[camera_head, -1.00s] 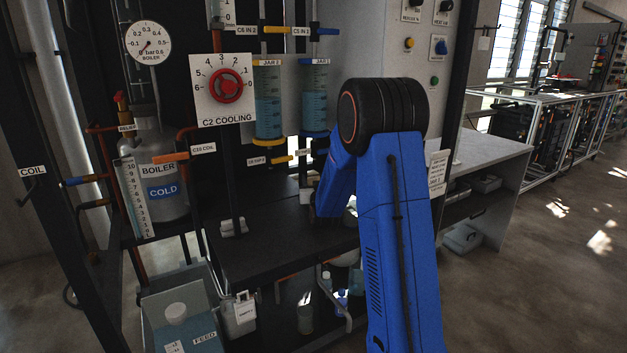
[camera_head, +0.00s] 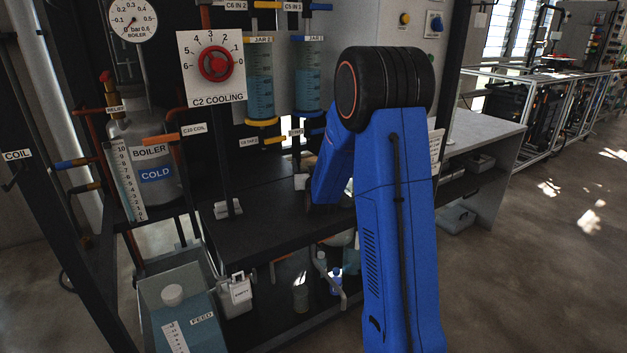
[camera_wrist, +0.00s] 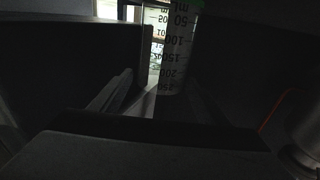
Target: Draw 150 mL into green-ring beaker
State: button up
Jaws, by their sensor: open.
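A clear beaker with a printed scale (camera_wrist: 178,45) stands close in front of my gripper in the wrist view, its numbers upside down there. A green band shows at its end, at the top edge of that view. My gripper (camera_wrist: 162,72) is open, with its dark fingers on either side of the beaker; whether they touch it is too dark to tell. In the head view my blue arm hides the gripper and the beaker. Jar 2 (camera_head: 261,85), with a yellow base, and jar 1 (camera_head: 308,75), with a blue base, hold bluish liquid above the dark shelf (camera_head: 265,215).
The boiler (camera_head: 152,165), marked cold, and the red C2 cooling dial (camera_head: 215,65) are at the left. The feed tank (camera_head: 185,305) and a small can (camera_head: 236,297) are low down. Small vessels stand on the lower shelf. A grey bench (camera_head: 490,145) and open floor are at the right.

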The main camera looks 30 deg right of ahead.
jog(key=v, duration=1.3)
jog(key=shift+d+f, duration=0.1)
jog(key=shift+f, duration=0.25)
jog(key=shift+s+r, duration=0.2)
jog(key=shift+s, duration=0.2)
jog(key=s+a+r+n+g+y, duration=0.1)
jog(key=s+a+r+g+y, duration=0.15)
jog(key=s+a+y, duration=0.4)
jog(key=s+a+n+g, duration=0.1)
jog(key=s+a+g, duration=0.2)
jog(key=s, duration=0.8)
jog(key=s+a+n+g, duration=0.1)
jog(key=s+a+g, duration=0.2)
jog(key=s, duration=0.8)
jog(key=s+a+f+n+g, duration=0.1)
jog(key=s+a+g, duration=0.3)
jog(key=s, duration=0.7)
jog(key=shift+a, duration=0.55)
jog(key=shift+f, duration=0.1)
